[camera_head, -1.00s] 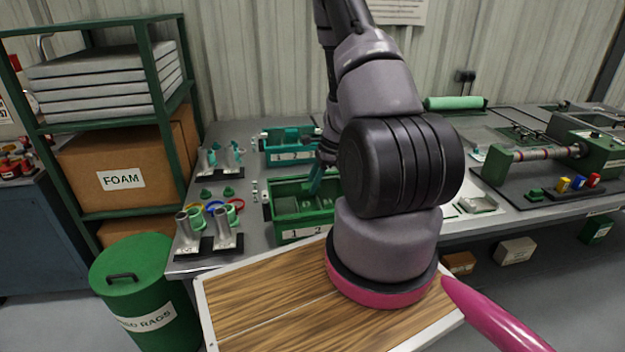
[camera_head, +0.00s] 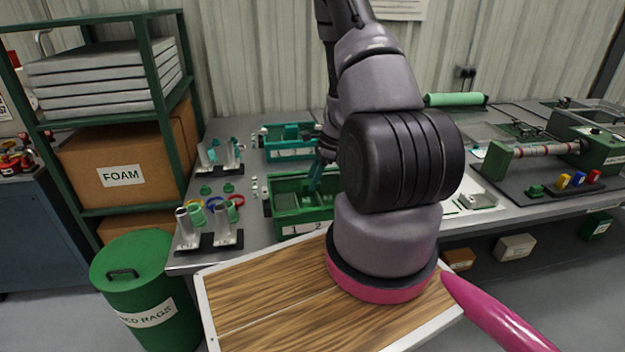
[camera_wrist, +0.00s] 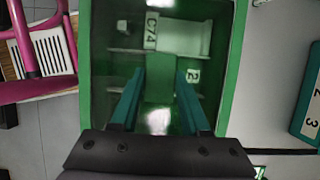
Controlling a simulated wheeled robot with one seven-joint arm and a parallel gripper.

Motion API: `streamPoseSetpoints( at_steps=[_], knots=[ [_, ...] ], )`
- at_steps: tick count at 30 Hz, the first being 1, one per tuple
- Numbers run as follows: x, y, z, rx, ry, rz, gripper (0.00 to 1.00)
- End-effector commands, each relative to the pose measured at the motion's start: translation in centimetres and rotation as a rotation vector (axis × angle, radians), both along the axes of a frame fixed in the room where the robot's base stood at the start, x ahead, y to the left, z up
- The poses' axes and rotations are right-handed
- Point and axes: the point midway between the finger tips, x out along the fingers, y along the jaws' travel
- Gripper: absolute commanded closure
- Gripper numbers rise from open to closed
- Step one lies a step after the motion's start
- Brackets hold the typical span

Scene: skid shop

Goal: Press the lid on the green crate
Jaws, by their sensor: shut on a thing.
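The green crate (camera_head: 285,224) stands on the bench left of my arm, with dividers inside. My gripper (camera_head: 317,178) reaches down over it, partly hidden by my arm. In the wrist view, a see-through pane with glare, apparently the lid (camera_wrist: 158,122), covers the compartments, where labels "C74" and "2" show. My gripper (camera_wrist: 160,75) has its teal fingers on either side of a green block on the pane, apparently the lid's handle, and is shut on it. I cannot tell whether the lid's edges are fully seated on the rim.
A teal crate (camera_head: 290,153) stands behind the green one. Metal tube stands (camera_head: 209,240) and colored rings sit to the left. A fixture with a roller (camera_head: 540,151) is at the right. A green rag bin (camera_head: 140,285) stands on the floor at the left.

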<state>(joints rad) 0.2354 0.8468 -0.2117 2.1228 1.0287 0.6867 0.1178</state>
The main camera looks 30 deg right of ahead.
Motion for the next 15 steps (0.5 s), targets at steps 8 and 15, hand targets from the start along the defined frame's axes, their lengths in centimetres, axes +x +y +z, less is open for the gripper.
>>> streamPoseSetpoints(
  at_steps=[8,15],
  knots=[
    [0.01,0.0,-0.31,0.0,0.0,0.0,1.0],
    [0.04,0.0,-0.47,0.001,-0.001,0.0,1.0]
  ],
)
